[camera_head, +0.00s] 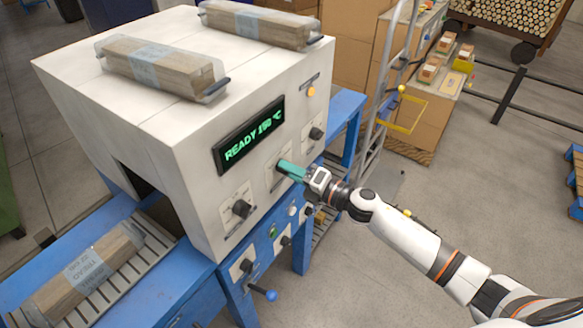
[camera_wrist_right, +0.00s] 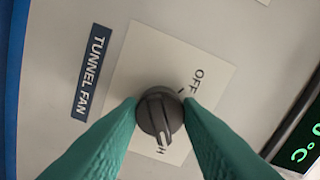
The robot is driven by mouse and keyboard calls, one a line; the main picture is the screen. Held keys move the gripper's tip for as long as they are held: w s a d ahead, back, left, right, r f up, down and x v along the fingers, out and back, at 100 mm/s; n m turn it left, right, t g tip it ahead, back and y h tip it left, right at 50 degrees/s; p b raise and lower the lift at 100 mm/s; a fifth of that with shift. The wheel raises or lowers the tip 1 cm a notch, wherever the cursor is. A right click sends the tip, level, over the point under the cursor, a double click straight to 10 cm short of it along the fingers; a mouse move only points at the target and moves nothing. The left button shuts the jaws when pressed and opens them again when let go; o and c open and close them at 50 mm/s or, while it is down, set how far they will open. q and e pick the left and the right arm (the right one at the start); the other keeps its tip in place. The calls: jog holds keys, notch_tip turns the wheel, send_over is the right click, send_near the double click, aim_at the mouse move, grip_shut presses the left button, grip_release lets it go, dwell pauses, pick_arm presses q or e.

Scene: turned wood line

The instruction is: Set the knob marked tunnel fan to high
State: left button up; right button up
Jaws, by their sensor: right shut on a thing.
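The tunnel fan knob (camera_wrist_right: 160,113) is dark grey and round, on a white plate (camera_wrist_right: 140,65) beside a dark label reading TUNNEL FAN (camera_wrist_right: 90,72). My right gripper (camera_wrist_right: 160,110) is shut on the knob, one green finger on each side. The plate shows OFF at the upper right of the knob and a partly hidden mark starting with H below it. The knob's ridge runs nearly up and down, its lower end near the H mark. In the head view my right gripper (camera_head: 283,167) reaches the white machine's front and hides this knob. My left gripper is out of view.
The white machine (camera_head: 135,90) has a green READY display (camera_head: 248,135). Other knobs are near my gripper, one at lower left (camera_head: 240,208) and one at upper right (camera_head: 316,133). Wrapped wood bundles lie on top and on the blue conveyor (camera_head: 170,300). Open floor lies right.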

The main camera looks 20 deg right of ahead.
jog(key=shift+m, duration=0.6)
jog(key=o, duration=1)
jog(key=shift+b+v, duration=1.95)
jog(key=shift+v, duration=4.1)
